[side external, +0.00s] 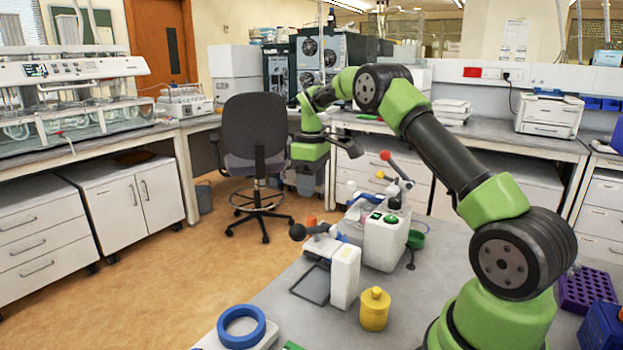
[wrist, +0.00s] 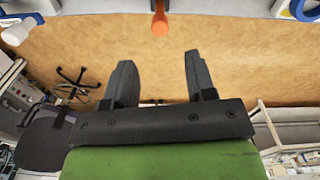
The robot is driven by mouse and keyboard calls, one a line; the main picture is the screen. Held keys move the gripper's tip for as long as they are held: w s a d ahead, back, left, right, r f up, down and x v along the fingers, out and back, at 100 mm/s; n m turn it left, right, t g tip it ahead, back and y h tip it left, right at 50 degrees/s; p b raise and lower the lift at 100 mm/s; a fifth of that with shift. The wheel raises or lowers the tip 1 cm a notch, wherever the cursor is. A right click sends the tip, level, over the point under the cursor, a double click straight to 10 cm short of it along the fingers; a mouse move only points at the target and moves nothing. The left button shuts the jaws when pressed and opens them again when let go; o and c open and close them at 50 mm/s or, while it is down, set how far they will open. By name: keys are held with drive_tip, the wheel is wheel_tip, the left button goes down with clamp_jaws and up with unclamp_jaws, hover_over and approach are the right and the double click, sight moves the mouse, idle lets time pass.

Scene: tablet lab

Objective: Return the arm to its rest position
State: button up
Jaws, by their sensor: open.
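My gripper (side external: 322,140) is raised in the side external view, in the air behind the bench devices and to the right of the chair. In the wrist view its two dark fingers (wrist: 158,58) stand apart with nothing between them. My arm is bent, reaching up from the lower right and over toward the back. No rest mark or cradle shows.
A white tablet device (side external: 385,240) with a red-knobbed lever stands on the grey bench below my arm. A yellow pot (side external: 374,309), a blue ring (side external: 241,326) and a purple rack (side external: 587,290) are nearby. An orange piece (wrist: 160,22) lies at the bench edge. Open floor (wrist: 230,60) lies beyond.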

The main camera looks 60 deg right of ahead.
drive_tip(key=shift+r, duration=0.55)
drive_tip(key=s+a+r+m+t, duration=0.1)
drive_tip(key=s+a+r+t, duration=0.15)
drive_tip(key=a+r, duration=0.35)
drive_tip(key=s+a+r+m+t, duration=0.1)
drive_tip(key=s+a+r, duration=0.3)
drive_tip(key=a+r, duration=0.25)
drive_tip(key=s+a+m+t+y, duration=0.1)
drive_tip(key=s+a+m+t, duration=0.1)
drive_tip(key=s+a, duration=0.3)
drive_tip(key=s+a+m+t+y, duration=0.1)
drive_tip(key=s+a, duration=0.3)
drive_tip(key=s, duration=0.7)
drive_tip(key=shift+s+a+m+t, duration=0.25)
drive_tip(key=shift+a+m+t, duration=0.15)
drive_tip(key=shift+m, duration=0.2)
